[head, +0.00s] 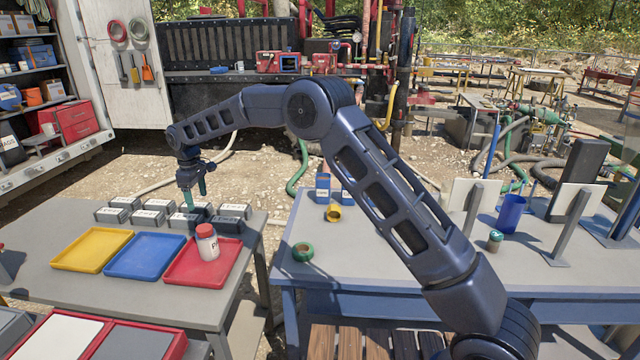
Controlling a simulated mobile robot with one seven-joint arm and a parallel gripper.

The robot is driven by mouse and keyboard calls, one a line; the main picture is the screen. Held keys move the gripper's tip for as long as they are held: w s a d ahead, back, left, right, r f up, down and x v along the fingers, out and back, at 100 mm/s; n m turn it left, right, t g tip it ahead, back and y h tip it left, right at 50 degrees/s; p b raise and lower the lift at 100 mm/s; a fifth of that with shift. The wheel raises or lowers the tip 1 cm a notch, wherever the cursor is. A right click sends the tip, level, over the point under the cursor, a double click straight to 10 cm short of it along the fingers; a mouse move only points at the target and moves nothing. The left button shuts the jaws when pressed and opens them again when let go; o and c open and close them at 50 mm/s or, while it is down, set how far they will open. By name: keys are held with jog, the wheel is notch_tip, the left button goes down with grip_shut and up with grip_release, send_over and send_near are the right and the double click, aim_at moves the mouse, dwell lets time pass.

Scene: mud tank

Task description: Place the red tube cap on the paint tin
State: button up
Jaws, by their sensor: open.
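A white cylindrical container with dark lettering, which I take for the paint tin (208,249), stands upright in the red tray (182,277) on the left table. A red cap (204,230) sits on its top. I cannot tell whether this is the red tube cap or the container's own lid. My gripper (195,196) has teal fingers and points down, in the picture just above and left of the container. It is open, with nothing visible between the fingers. Its depth relative to the container is hard to judge.
A yellow tray (92,268) and a blue tray (145,275) lie left of the red one. Several small labelled grey boxes (146,218) stand behind them. The right table (350,255) holds a green ring (303,252) and a blue cup (510,213). A gap separates the tables.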

jog(key=w+d+r+m, duration=0.25)
jog(key=d+r, duration=0.35)
jog(key=d, duration=0.4)
jog(key=w+d+r+m+t, duration=0.1)
jog(key=w+d+r, duration=0.2)
jog(key=d+r, duration=0.5)
jog(key=w+d+r+m, duration=0.2)
jog(key=w+d+r, duration=0.15)
jog(key=d, duration=0.95)
jog(key=s+d+r+m+t, duration=0.1)
jog(key=s+d+r+m, duration=0.15)
jog(key=d, duration=0.85)
jog(key=s+d+r+m, duration=0.2)
jog(key=s+d+r, duration=0.15)
jog(key=d, duration=0.75)
jog(key=s+d+m+t, duration=0.1)
jog(key=s+d, duration=0.2)
jog(key=d, duration=0.3)
jog(key=s+d+m, duration=0.2)
jog(key=s+d, duration=0.2)
jog(key=d, duration=0.2)
jog(key=s+d+f+m, duration=0.2)
jog(key=s+d+f, duration=0.1)
jog(key=s+d, duration=0.3)
jog(key=s+d+f+m+t, duration=0.1)
jog(key=s+d+f+m, duration=0.2)
jog(key=s+d, duration=0.3)
jog(key=s+f, duration=0.1)
jog(key=s, duration=0.3)
jog(key=shift+t, duration=0.3)
